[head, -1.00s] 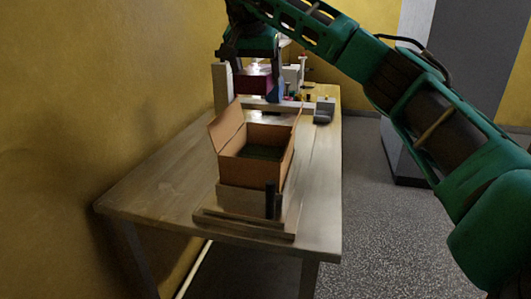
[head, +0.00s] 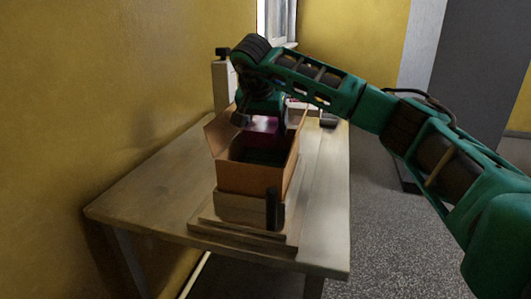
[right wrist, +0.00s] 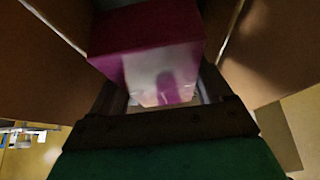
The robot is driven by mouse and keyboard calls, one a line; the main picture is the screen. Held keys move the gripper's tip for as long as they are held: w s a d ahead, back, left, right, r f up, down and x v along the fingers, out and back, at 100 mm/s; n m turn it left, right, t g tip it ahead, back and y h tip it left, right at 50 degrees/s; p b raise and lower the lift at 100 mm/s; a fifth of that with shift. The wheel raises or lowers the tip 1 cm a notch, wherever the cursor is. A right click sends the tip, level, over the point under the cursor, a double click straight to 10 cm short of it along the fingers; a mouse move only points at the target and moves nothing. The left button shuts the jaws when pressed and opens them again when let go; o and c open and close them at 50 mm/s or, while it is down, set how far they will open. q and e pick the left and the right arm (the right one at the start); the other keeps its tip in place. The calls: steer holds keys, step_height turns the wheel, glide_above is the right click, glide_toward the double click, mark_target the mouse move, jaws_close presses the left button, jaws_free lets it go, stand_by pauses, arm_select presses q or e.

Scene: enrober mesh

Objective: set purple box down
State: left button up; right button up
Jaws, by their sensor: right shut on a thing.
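The purple box (head: 265,125) is at the mouth of an open cardboard carton in the head view. In the right wrist view the purple box (right wrist: 150,42) has a pale lower part and sits between the fingers, with brown carton walls on both sides. My right gripper (head: 262,116) reaches down over the carton from the right and is shut on the box. The cardboard carton (head: 250,180) stands with its flaps up on a low wooden stand (head: 248,208). Its inside is dark, and the box's underside is hidden. My left gripper is not in view.
The wooden table (head: 155,195) runs along a yellow wall on the left. A black upright post (head: 273,208) stands at the stand's front right. A pale upright (head: 222,85) and partly hidden equipment are behind the carton. The table's left part is clear.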

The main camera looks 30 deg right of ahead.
mark_target(261, 128)
step_height(261, 128, down, 2)
steer(key=shift+f, duration=0.2)
step_height(261, 128, down, 4)
steer(key=shift+b, duration=0.35)
steer(key=o, duration=1.1)
steer(key=p+v, duration=0.1)
steer(key=v, duration=1.1)
